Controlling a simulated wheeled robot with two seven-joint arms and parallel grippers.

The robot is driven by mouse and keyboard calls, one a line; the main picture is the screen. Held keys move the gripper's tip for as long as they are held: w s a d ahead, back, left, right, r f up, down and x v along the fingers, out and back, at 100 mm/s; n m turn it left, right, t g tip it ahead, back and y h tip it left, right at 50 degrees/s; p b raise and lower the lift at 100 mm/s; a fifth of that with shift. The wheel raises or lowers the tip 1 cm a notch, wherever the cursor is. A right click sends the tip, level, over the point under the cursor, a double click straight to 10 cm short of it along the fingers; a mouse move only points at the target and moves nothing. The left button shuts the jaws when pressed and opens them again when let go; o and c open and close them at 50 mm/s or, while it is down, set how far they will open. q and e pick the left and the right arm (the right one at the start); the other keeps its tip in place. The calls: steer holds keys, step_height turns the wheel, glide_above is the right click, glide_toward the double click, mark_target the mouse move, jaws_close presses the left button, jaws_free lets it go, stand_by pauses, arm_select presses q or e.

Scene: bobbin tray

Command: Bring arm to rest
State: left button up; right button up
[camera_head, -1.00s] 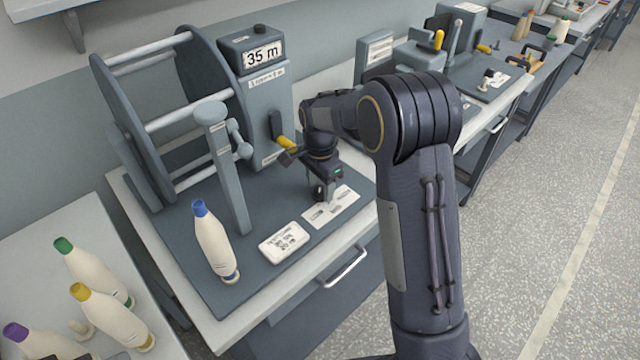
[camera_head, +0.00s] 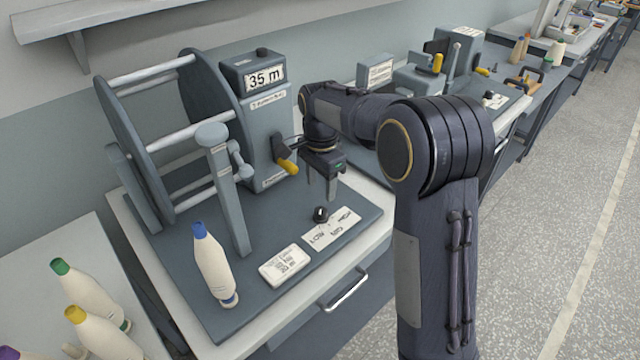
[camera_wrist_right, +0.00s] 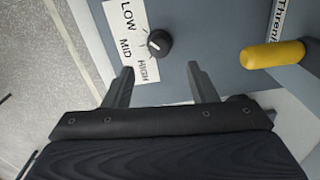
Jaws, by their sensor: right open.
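My right gripper (camera_head: 321,193) is open and empty above the winding machine's base plate (camera_head: 190,270). In the right wrist view its two fingers (camera_wrist_right: 160,80) stand apart with nothing between them. A black knob (camera_head: 320,214) on the plate lies below the fingers, by a LOW, MID, HIGH label (camera_head: 331,228). The knob also shows in the right wrist view (camera_wrist_right: 159,43), ahead of the fingers and apart from them. My right arm reaches in from the lower right. My left gripper is not in view.
The winder's reel (camera_head: 125,130) and grey counter box (camera_head: 270,120), reading 35 m, stand behind, with a yellow-handled lever (camera_head: 287,166). A blue-capped bobbin (camera_head: 213,265) and a white card (camera_head: 285,265) are on the plate. More bobbins (camera_head: 90,290) stand at lower left.

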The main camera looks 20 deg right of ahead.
steer(key=s+r+n+t+y, duration=0.1)
steer(key=s+r+n+y, duration=0.15)
steer(key=s, duration=0.55)
steer(key=s+r+n+t+y, duration=0.1)
steer(key=s+r+n+t, duration=0.2)
steer(key=s, duration=0.5)
steer(key=s+a+f+n+t, duration=0.1)
steer(key=s+a+n, duration=0.1)
steer(key=s+n, duration=0.2)
steer(key=s+a+f+n, duration=0.2)
steer(key=s+n, duration=0.2)
steer(key=s, duration=0.5)
steer(key=shift+s+a+t, duration=0.15)
steer(key=shift+t, duration=0.25)
